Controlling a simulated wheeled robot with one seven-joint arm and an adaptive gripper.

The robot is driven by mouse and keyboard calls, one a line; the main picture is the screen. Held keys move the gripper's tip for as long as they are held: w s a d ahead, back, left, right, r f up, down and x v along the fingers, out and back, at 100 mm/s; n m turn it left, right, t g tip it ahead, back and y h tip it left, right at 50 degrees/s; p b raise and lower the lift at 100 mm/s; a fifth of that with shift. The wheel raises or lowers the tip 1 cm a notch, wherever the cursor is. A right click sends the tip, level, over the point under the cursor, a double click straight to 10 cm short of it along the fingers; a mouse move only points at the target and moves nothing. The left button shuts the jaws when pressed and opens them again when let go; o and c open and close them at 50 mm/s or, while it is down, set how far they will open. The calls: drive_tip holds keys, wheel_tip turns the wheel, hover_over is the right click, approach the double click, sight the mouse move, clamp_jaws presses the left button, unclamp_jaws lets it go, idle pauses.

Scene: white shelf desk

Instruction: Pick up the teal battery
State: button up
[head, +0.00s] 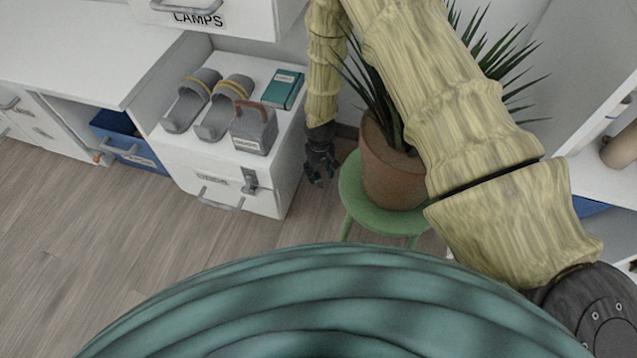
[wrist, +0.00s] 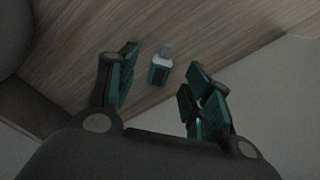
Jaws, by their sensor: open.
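In the wrist view a small teal battery (wrist: 158,75) with a whitish-grey top end lies on the wooden floor. It sits between and beyond the two fingers of my gripper (wrist: 162,92), which are apart with nothing between them. How far the fingertips are above the battery I cannot tell. In the head view my gripper (head: 320,172) hangs pointing down between the white drawer unit and the green stool. The battery cannot be made out in the head view.
The white drawer unit (head: 225,190) carries grey sandals (head: 192,108), a grey box with a handle (head: 254,130) and a teal book (head: 283,88). A potted plant (head: 392,170) stands on a green stool (head: 352,205) close right of my gripper. Open wooden floor (head: 95,240) lies left.

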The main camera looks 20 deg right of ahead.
wheel_tip(320, 180, down, 4)
drive_tip(key=b, duration=0.2)
drive_tip(key=shift+w+a+f+b, duration=0.1)
drive_tip(key=shift+w+a+b, duration=0.05)
drive_tip(key=shift+b, duration=0.2)
drive_tip(key=shift+c, duration=0.2)
clamp_jaws()
wheel_tip(320, 180, up, 29)
drive_tip(key=p, duration=1.3)
wheel_tip(320, 180, up, 19)
hover_over(318, 179)
drive_tip(key=s+a, duration=0.1)
drive_tip(key=s, duration=0.3)
wheel_tip(318, 179, up, 22)
drive_tip(key=s+p, duration=0.2)
drive_tip(key=p, duration=3.4)
drive_tip(key=shift+s+m+p, duration=0.35)
drive_tip(key=shift+m, duration=0.05)
